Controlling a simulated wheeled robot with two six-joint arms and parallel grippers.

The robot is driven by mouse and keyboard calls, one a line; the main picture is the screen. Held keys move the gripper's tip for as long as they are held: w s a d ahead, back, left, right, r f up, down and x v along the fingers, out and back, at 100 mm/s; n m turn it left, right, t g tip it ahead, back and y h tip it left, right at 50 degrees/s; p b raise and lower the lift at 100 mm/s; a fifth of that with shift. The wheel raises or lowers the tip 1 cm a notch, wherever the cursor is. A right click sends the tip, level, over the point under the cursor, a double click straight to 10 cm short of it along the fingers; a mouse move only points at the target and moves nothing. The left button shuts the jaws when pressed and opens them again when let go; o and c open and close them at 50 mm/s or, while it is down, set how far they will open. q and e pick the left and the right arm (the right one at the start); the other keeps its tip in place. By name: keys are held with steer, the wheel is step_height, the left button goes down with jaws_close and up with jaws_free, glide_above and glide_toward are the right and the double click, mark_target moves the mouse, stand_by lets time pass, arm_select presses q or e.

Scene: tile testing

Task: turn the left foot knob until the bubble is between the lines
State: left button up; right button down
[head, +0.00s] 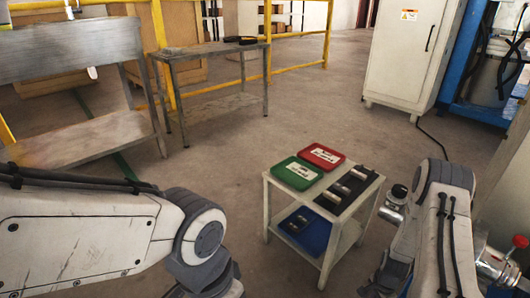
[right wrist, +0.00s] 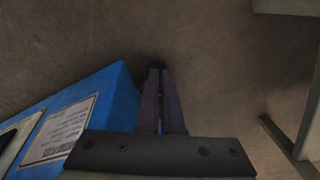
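In the right wrist view, my right gripper (right wrist: 160,72) points away from the camera, its two dark fingers close together with only a thin line between them. A blue box-like body (right wrist: 108,88) with a white printed label (right wrist: 60,130) lies just left of the fingers. A small dark patch (right wrist: 150,63) shows at the fingertips beside the box's corner; I cannot tell whether it is a foot knob or shadow. The bubble and its lines are not visible in either view. In the head view, neither gripper's fingertips show.
A small cart (head: 265,213) holds a green tray (head: 297,184), a red tray (head: 331,149) and dark parts, with a blue tray (head: 291,233) below. A metal bench (head: 218,51), a white cabinet (head: 405,75) and yellow railings (head: 297,36) stand behind. Open floor (head: 215,145) lies between.

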steer(key=shift+w+r, duration=0.15)
steer(key=shift+w, duration=0.2)
steer(key=shift+s+a, duration=0.1)
steer(key=shift+a, duration=0.1)
steer(key=shift+r+p, duration=0.1)
steer(key=shift+p, duration=0.3)
step_height(320, 180, up, 6)
steer(key=p, duration=0.5)
steer(key=shift+s+a, duration=0.15)
steer(key=shift+f, duration=0.2)
